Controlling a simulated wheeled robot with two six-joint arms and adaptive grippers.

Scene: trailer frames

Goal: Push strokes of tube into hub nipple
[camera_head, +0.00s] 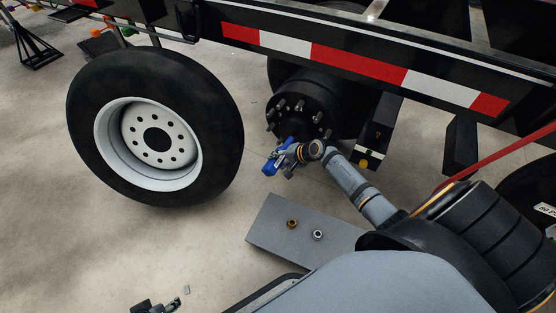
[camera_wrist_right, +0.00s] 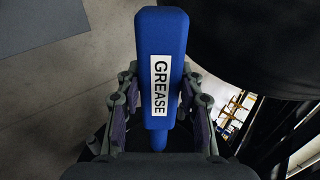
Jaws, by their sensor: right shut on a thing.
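The blue grease tube (camera_head: 277,158) is at the lower left edge of the black wheel hub (camera_head: 298,108) in the head view. In the right wrist view the blue tube (camera_wrist_right: 160,35), labelled GREASE, points away from the camera between the fingers. My right gripper (camera_head: 288,153) is shut on it; the fingers (camera_wrist_right: 158,105) press on both sides. I cannot tell whether the tube touches the hub. The hub nipple is too small or hidden to make out. My left gripper (camera_head: 154,306) shows only partly at the bottom edge, away from the hub; its jaw state is unclear.
A wheel with a black tire (camera_head: 90,145) stands left of the hub. A grey board (camera_head: 270,232) below carries a brass-coloured nut (camera_head: 292,223) and a silver nut (camera_head: 318,235). The trailer's red-and-white striped rail (camera_head: 360,65) runs above the hub. Bare floor lies between wheel and board.

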